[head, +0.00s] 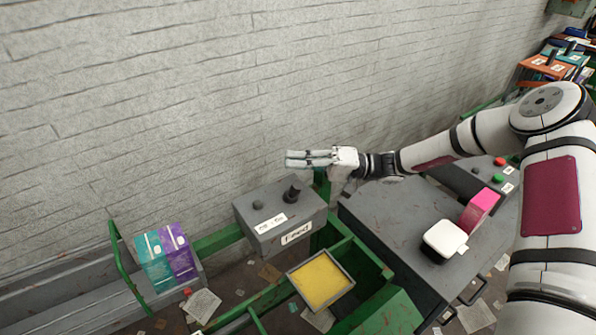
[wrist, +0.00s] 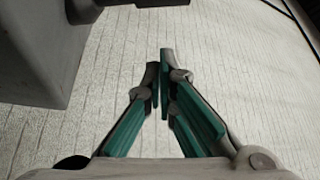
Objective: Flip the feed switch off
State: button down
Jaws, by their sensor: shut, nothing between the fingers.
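The grey feed box (head: 280,215) stands in the middle of the head view, with a "Feed" label on its front and an on-off label above. A black switch lever (head: 292,192) sticks up from its top, next to a small round dark knob (head: 258,204). My gripper (head: 288,159) is shut and empty, pointing left, and appears above and behind the box near the wall. In the wrist view its fingertips (wrist: 160,62) meet, with a grey box (wrist: 30,45) at upper left and a dark part (wrist: 85,10) on it. I cannot tell the lever's setting.
Teal and purple boxes (head: 165,258) stand at the left. A yellow-filled tray (head: 320,280) sits in front of the feed box. The brick wall (head: 200,100) is behind.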

jog(key=b+v, duration=0.2)
jog(key=v, duration=0.7)
jog(key=shift+w+d+f, duration=0.2)
jog(key=shift+w+d, duration=0.15)
jog(key=s+a+r+g+h, duration=0.1)
jog(key=s+r+h, duration=0.1)
jog(key=s+h, duration=0.4)
jog(key=s+r+g+h, duration=0.1)
jog(key=s+r+h, duration=0.2)
jog(key=s+h, duration=0.35)
jog(key=s+d+r+m+t+h, duration=0.2)
jog(key=s+d+r+t+h, duration=0.1)
jog(key=s, duration=0.5)
jog(key=s+d+r+m+t+h, duration=0.2)
jog(key=s+d+r+t+h, duration=0.2)
jog(key=s+d+r, duration=0.3)
jog(key=shift+s+d+r+m+t, duration=0.2)
jog(key=shift+s+r+m+t, duration=0.1)
jog(key=shift+s+t, duration=0.5)
